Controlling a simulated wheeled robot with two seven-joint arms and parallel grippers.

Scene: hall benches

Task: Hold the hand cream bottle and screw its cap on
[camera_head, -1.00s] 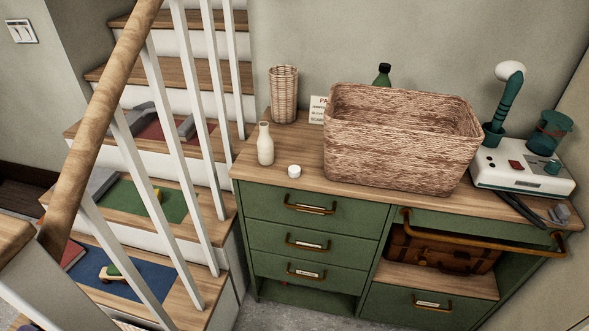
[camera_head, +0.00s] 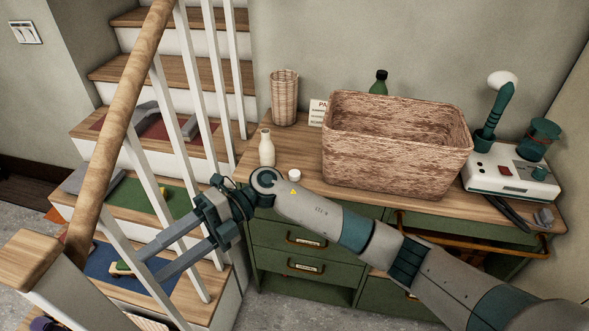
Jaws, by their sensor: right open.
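The hand cream bottle (camera_head: 266,150) is white and stands upright on the wooden top of the green cabinet, near its left end. Its white cap (camera_head: 295,174) sits apart from it on the cabinet top, a little to the right and nearer the front edge. My right gripper (camera_head: 152,262) is open and empty. Its fingers point left and down in front of the stair rail, left of the cabinet and away from both bottle and cap. My right arm crosses in front of the cabinet drawers. My left gripper is out of view.
A large woven basket (camera_head: 395,160) fills the middle of the cabinet top (camera_head: 305,193). A wicker vase (camera_head: 284,98), a small sign and a green bottle (camera_head: 377,82) stand behind. A white device (camera_head: 513,178) is at right. The wooden handrail (camera_head: 117,130) with white balusters stands at left.

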